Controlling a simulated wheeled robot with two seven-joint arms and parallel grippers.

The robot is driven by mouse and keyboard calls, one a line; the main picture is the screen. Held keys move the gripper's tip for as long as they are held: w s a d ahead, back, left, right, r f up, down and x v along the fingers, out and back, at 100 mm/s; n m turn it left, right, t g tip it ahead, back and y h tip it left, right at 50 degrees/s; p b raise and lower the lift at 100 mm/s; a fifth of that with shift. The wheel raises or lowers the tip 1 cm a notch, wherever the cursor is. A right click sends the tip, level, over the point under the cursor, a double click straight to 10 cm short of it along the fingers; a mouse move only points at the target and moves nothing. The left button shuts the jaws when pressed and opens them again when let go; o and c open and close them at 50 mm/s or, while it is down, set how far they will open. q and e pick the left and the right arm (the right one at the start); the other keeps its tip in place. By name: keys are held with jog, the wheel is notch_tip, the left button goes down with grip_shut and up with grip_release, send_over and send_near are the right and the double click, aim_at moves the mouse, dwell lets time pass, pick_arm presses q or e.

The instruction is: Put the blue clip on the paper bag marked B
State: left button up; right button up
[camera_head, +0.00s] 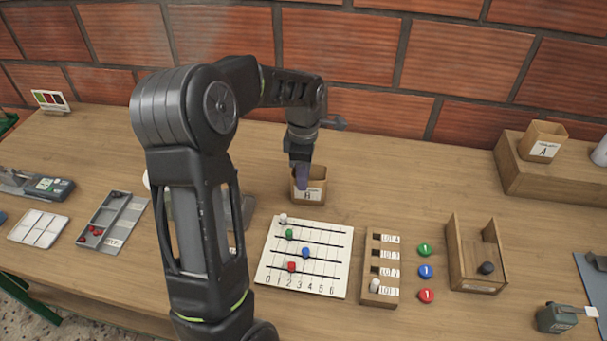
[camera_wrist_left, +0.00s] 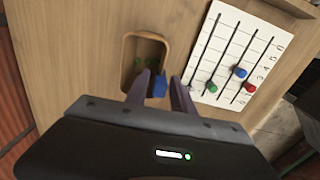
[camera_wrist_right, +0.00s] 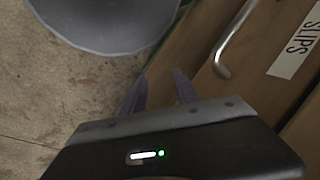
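A small brown paper bag (camera_head: 300,196) stands on the table behind the slotted number board. Its front label shows a letter that looks like B, though it is small and blurred. In the left wrist view I look down into the open bag (camera_wrist_left: 130,50), with green bits inside. The blue clip (camera_wrist_left: 160,86) sits at the bag's rim, between the fingertips of my left gripper (camera_wrist_left: 161,76). Narrow gaps seem to flank the clip, so a firm grip is unclear. My right gripper (camera_wrist_right: 161,75) is open and empty, low by drawer fronts.
Another bag, marked A (camera_head: 543,141), stands on a wooden block at the right. The number board (camera_head: 305,258), a slotted rack (camera_head: 380,268), coloured discs (camera_head: 425,272) and a wooden bin (camera_head: 472,258) stand in front. A grey round object (camera_wrist_right: 105,25) is near my right gripper.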

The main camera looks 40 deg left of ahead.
pick_arm(q)
jog(key=shift+o, duration=1)
notch_tip(320, 180, up, 8)
jog(key=shift+f+b, duration=0.1)
jog(key=shift+b, duration=0.35)
dwell(0.4)
